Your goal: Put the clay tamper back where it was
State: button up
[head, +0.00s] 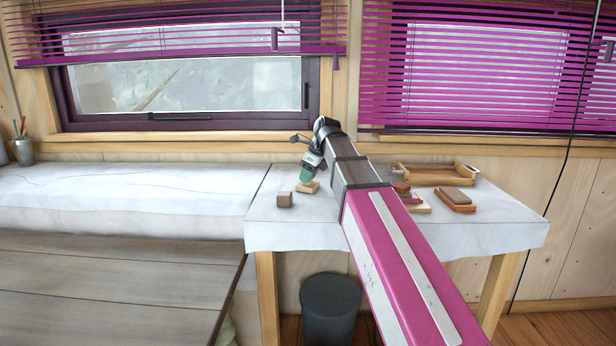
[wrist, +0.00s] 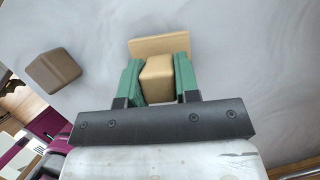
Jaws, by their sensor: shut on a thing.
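The clay tamper, a tan wooden piece with a flat plate (head: 307,187) and a blocky grip (wrist: 158,80), is at the left part of the cloth-covered table. My gripper (head: 309,170) is shut on its grip, with one green finger on each side in the wrist view (wrist: 158,66). The plate lies beyond the fingertips, just above or on the cloth; I cannot tell whether it touches. My arm hides part of the table's middle.
A brown cube (head: 284,200) sits left of the tamper, also in the wrist view (wrist: 53,70). Right of my arm are a wooden tray (head: 433,179), an orange-and-brown block (head: 455,200) and several small blocks (head: 410,197). A dark bin (head: 330,305) stands below the table (head: 290,236).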

jog(key=shift+f, duration=0.15)
jog(key=o, duration=0.9)
jog(key=v, duration=1.2)
